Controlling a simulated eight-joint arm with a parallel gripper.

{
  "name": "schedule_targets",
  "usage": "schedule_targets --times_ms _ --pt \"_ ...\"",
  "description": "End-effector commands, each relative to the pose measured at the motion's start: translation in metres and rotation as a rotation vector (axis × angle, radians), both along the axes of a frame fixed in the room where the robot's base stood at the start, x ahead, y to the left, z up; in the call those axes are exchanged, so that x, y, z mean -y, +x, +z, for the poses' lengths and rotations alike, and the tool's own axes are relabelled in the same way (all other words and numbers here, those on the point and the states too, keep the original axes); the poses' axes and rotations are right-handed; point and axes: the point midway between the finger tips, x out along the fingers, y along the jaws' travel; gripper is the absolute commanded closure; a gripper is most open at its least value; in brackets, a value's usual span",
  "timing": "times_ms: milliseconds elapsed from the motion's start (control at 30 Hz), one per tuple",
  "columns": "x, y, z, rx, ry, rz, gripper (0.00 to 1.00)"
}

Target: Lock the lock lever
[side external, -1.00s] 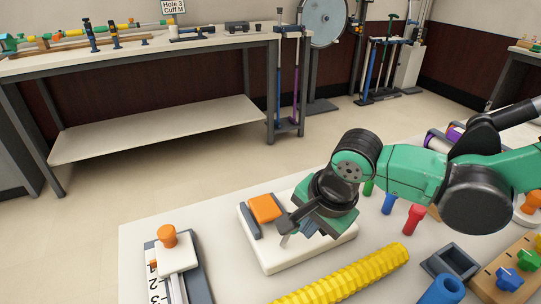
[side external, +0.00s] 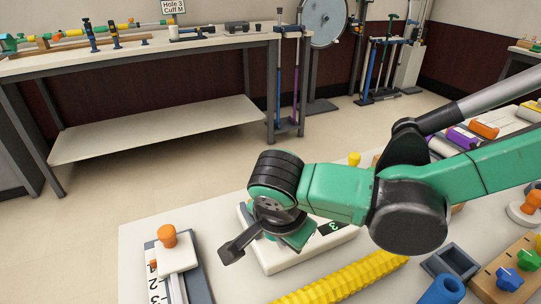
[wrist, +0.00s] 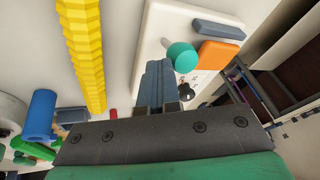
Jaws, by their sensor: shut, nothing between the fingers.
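A white base (side external: 285,262) stands on the table, largely covered by my wrist in the side view. Contact cannot be judged.
A yellow ribbed bar (side external: 345,278) lies close in front of the base. A slider panel with an orange knob (side external: 167,236) stands to the left. A blue cylinder (side external: 443,290) and a grey open box (side external: 453,261) are at the right. Some table is bare between the panel and base.

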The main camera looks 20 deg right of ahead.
Motion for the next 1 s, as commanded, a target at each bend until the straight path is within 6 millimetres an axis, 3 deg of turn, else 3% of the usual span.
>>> schedule_targets --times_ms 367,733,1000 --pt "0.000 0.000 0.015 0.000 0.000 0.000 1.00" --pt "0.001 -0.001 0.016 0.000 0.000 0.000 1.00" --pt "0.014 -0.025 0.026 -0.001 0.000 0.003 1.00"
